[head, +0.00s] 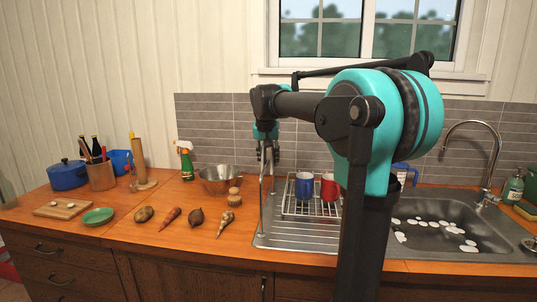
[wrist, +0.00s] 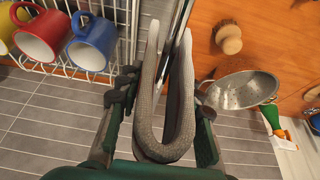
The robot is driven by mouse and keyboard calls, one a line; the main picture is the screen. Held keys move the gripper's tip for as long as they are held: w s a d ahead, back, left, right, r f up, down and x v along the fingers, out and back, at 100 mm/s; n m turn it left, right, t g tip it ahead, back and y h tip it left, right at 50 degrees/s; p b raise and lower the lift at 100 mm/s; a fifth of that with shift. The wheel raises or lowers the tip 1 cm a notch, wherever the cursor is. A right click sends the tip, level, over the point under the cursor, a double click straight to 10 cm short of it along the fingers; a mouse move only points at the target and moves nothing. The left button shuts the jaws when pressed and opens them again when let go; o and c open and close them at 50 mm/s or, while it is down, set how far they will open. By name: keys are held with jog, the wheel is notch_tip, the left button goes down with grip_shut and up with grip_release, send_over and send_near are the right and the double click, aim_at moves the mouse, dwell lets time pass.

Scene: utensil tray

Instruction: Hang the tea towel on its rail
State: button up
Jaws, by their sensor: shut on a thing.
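The tea towel (wrist: 165,148) is a grey cloth folded into a U in the wrist view, with its fold toward the camera and two layers running away. My gripper (wrist: 163,95) is shut on it, one finger on each outer side. A thin metal bar (wrist: 181,22), which looks like part of the rail, shows between the layers; whether the cloth touches it I cannot tell. In the head view my gripper (head: 267,153) points down above the left end of the sink unit, over slim upright shapes (head: 262,205) where towel and rail are hard to separate.
A wire dish rack (head: 312,212) with a blue mug (head: 304,185) and a red mug (head: 329,188) stands close on the right. The tiled wall (head: 210,130) is behind.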

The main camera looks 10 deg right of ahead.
jog(key=shift+f, duration=2.9)
jog(key=o, duration=1.3)
jog(key=shift+c, duration=0.2)
